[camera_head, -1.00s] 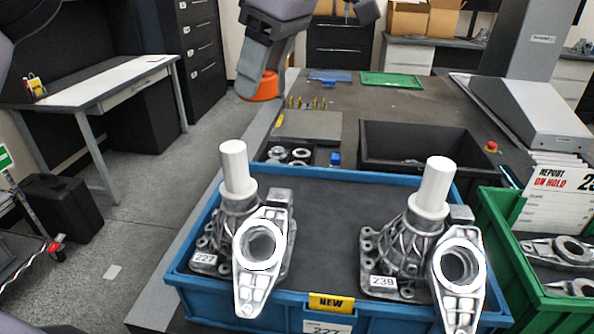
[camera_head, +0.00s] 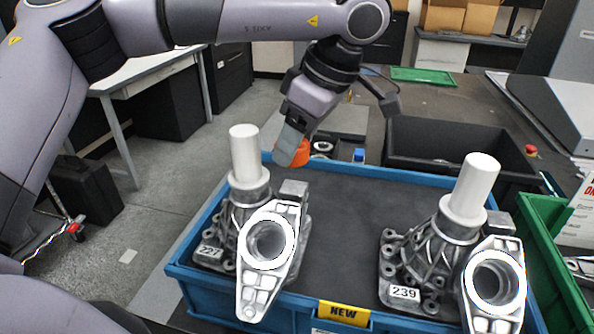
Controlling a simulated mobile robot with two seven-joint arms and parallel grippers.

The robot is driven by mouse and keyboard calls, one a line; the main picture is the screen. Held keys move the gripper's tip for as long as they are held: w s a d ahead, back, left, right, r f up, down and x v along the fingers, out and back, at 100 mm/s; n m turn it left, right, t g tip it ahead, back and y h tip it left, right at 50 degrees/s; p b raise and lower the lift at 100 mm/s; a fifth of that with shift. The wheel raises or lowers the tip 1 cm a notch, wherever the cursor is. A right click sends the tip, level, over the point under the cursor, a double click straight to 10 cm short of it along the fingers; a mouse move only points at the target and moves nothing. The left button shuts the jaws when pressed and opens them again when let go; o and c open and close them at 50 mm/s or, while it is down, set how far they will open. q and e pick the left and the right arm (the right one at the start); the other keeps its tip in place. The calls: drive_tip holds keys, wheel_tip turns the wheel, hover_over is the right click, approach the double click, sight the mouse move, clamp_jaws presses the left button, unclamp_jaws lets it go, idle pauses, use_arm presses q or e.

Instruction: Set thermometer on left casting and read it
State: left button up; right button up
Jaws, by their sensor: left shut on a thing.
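My left gripper (camera_head: 292,148) comes in from the upper left and is shut on an orange object (camera_head: 299,153), likely the thermometer. Most of that object is hidden behind the fingers. It is above the far left part of the blue tray, behind and to the right of the left casting. The left casting (camera_head: 267,243), labelled 227, stands in the tray with a white cylinder (camera_head: 245,153) upright on top. The right casting (camera_head: 497,282), labelled 239, has a similar white cylinder (camera_head: 474,187). No display can be read. My right gripper is not in view.
The blue tray (camera_head: 347,181) has a clear dark floor between the castings. A black bin (camera_head: 453,142) stands behind it, and a green crate (camera_head: 547,240) is at the right. Ring parts (camera_head: 322,147) lie behind the tray.

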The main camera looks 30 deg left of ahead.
sight(297, 188)
use_arm(q)
drive_tip(key=shift+f, duration=2.6)
drive_tip(key=o, duration=1.1)
drive_tip(key=shift+f, duration=0.1)
drive_tip(key=shift+c, duration=0.2)
drive_tip(key=v, duration=1.2)
